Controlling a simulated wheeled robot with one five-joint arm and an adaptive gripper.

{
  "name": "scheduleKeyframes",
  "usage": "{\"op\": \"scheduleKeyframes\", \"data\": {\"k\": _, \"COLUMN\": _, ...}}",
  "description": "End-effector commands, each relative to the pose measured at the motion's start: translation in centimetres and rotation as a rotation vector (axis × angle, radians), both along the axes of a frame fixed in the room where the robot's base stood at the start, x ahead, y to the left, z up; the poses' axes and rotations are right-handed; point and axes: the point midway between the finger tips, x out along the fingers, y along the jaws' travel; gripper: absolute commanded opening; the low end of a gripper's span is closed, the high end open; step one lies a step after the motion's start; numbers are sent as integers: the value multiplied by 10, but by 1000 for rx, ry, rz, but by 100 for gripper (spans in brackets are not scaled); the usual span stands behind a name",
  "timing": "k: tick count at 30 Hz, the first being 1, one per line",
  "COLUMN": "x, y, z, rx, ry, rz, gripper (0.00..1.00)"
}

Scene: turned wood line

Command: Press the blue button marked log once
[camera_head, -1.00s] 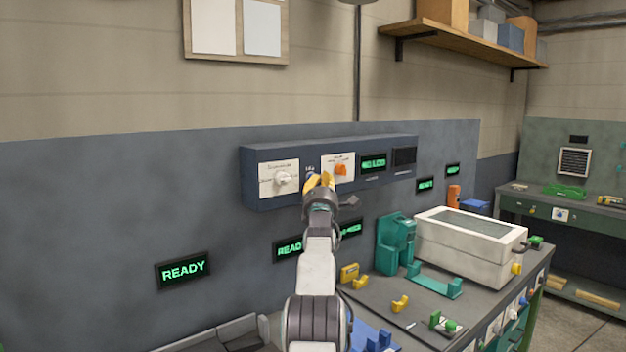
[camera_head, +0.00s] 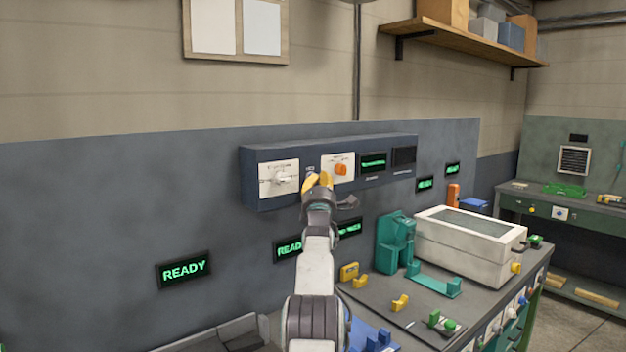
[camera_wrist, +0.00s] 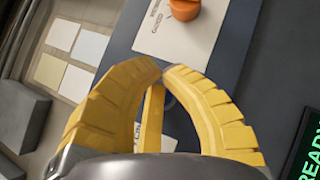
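My gripper (camera_head: 318,181) is up at the panel's lower edge, between the white knob and the orange knob. In the wrist view its yellow fingertips (camera_wrist: 164,70) come together in front of the panel face, with nothing seen held between them. Part of a white label (camera_wrist: 168,144) shows between the fingers. Whether the tips touch the button cannot be told.
The panel carries a white knob (camera_head: 281,179), an orange knob (camera_head: 341,169) and a green-lit display (camera_head: 373,163). A READY display (camera_head: 184,269) is on the wall at lower left. A white box (camera_head: 470,250) and teal fixture (camera_head: 394,243) stand on the bench to the right.

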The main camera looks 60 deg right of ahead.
Motion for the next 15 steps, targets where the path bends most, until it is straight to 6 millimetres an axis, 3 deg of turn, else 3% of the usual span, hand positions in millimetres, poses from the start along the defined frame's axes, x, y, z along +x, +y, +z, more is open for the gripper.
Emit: {"op": "scheduleKeyframes", "data": {"k": 15, "x": -9, "y": 4, "z": -3, "rx": 1, "ry": -2, "rz": -6, "gripper": 0}}
